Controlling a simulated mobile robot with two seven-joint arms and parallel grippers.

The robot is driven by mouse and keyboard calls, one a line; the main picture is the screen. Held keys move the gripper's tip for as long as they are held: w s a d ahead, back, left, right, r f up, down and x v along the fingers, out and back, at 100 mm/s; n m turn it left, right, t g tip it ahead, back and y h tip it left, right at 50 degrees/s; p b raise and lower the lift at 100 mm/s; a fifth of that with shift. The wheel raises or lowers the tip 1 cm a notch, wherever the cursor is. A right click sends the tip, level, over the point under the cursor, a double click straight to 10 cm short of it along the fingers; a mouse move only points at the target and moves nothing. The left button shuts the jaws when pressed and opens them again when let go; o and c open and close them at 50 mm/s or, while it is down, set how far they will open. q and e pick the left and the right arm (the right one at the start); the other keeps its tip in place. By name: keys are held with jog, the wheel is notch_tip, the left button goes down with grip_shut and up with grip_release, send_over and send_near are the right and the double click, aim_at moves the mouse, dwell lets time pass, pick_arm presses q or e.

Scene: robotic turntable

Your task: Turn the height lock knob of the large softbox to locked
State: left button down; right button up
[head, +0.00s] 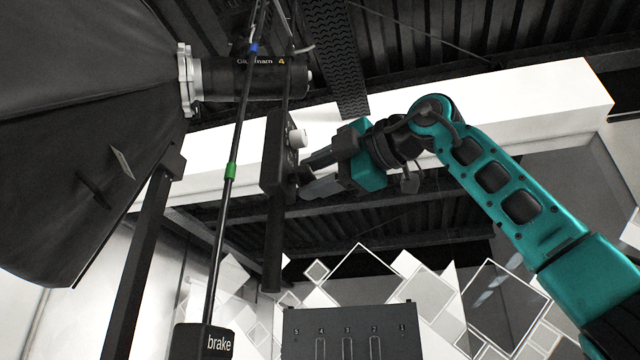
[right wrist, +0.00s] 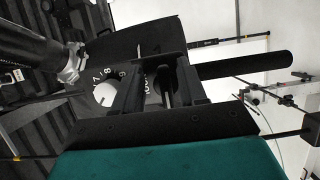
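The large black softbox (head: 75,110) fills the left of the head view, joined to a black cylindrical lamp head (head: 255,78). Beside it a dark upright control box (head: 273,160) carries a white knob (head: 298,138), which also shows with numbers around it in the right wrist view (right wrist: 106,94). My right gripper (head: 303,180) is at the box's right side, below the white knob. Its fingers are apart and straddle a second, dark dial (right wrist: 155,85), mostly hidden by them. I cannot tell whether they touch it. No readable label marks the height lock knob. My left gripper is out of view.
A thin pole (head: 228,190) with blue and green bands runs down to a black block labelled "brake" (head: 205,342). A dark post (head: 145,260) stands left of it. A dark panel with numbered slots (head: 350,330) is at the bottom. White diamond panels are behind.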

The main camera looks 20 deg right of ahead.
jog(key=b+v, duration=0.2)
jog(key=v, duration=1.1)
